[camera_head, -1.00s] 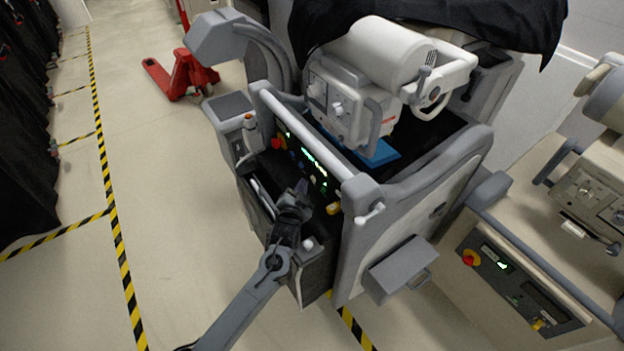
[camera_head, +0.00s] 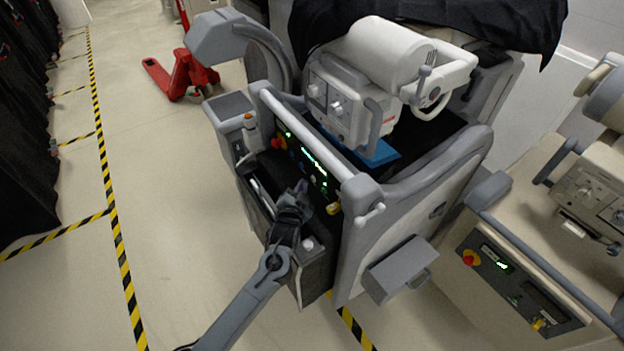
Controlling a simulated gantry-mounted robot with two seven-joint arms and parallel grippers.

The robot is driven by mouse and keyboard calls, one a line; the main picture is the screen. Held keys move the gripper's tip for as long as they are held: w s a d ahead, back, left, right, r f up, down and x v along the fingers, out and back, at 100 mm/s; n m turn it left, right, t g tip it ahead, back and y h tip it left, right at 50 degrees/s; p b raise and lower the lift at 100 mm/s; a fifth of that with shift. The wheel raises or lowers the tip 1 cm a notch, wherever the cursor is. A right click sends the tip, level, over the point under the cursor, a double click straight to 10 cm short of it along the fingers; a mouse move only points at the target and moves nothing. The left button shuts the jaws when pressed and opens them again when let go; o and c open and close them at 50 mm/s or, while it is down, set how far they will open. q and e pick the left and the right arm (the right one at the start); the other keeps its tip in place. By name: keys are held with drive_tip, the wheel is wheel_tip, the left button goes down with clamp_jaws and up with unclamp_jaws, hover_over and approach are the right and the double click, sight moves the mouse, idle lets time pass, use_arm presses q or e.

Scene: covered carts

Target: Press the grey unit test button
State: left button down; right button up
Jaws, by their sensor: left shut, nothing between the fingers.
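The grey unit (camera_head: 360,240) is a cart with a white machine on top, in the middle of the head view. Its dark control panel (camera_head: 310,163) faces me behind a white rail, with green lit displays, a red knob (camera_head: 278,143) and a yellow knob (camera_head: 333,208). I cannot tell which small control on it is the test button. My left gripper (camera_head: 301,188) is shut and empty, with its fingertips close in front of the panel's lower middle. I cannot tell whether they touch it. The gripper hides part of the panel. My right gripper is not in view.
A beige cart (camera_head: 560,220) with a similar panel (camera_head: 515,290) stands close on the right. A red pallet jack (camera_head: 182,75) stands at the back left. A black cover (camera_head: 440,18) drapes behind the white machine. The floor to the left is open, with yellow-black tape.

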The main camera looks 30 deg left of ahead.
use_arm(q)
drive_tip(key=shift+w, duration=0.2)
drive_tip(key=shift+w+d, duration=0.2)
drive_tip(key=shift+w, duration=0.1)
idle(0.5)
drive_tip(key=shift+w+d, duration=0.15)
drive_tip(key=shift+w, duration=0.2)
idle(0.5)
drive_tip(key=shift+s, duration=0.1)
drive_tip(key=shift+s+a+r+p, duration=0.2)
drive_tip(key=shift+s+p, duration=0.2)
drive_tip(key=shift+p, duration=0.45)
drive_tip(key=shift+s+a+f, duration=0.1)
drive_tip(key=shift+s+f, duration=0.1)
drive_tip(key=shift+s, duration=0.15)
